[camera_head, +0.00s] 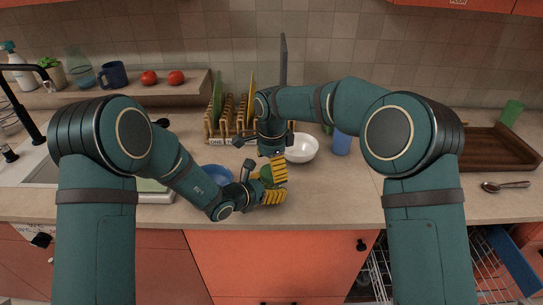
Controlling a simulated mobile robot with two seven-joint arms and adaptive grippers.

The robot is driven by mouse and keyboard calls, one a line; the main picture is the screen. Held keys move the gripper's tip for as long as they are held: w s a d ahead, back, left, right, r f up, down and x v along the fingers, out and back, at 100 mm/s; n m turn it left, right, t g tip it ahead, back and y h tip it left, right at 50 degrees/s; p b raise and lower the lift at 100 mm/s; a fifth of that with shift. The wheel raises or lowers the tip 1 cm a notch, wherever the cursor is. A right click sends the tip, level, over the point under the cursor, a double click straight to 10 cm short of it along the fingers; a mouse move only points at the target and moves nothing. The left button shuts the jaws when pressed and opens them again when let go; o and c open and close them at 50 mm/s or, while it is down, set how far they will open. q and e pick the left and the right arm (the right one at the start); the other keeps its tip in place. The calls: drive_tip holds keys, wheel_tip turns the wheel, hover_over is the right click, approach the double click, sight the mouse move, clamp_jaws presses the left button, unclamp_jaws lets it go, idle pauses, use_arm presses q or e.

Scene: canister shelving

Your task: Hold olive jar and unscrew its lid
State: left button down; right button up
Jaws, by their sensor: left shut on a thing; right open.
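A small green jar (267,174), which looks like the olive jar, is at the front middle of the counter, largely hidden by my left gripper. My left gripper (273,184) is shut on it, with yellow finger pads around it. My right gripper (275,156) points down just above and behind the jar. It is open, though its fingers are mostly hidden by its own body. The lid cannot be made out clearly, nor whether the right fingers touch it.
A white bowl (302,149) and a blue cup (341,143) stand right of my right gripper. A blue bowl (218,174) is behind my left forearm. A wooden dish rack (227,134) stands at the back. A brown tray (492,151) and spoon (505,186) lie right.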

drive_tip(key=shift+f, duration=0.8)
drive_tip(key=c, duration=1.3)
drive_tip(key=n, duration=1.3)
drive_tip(key=shift+n, duration=0.4)
drive_tip(key=o, duration=1.3)
drive_tip(key=shift+c, duration=0.2)
drive_tip(key=shift+r, duration=0.1)
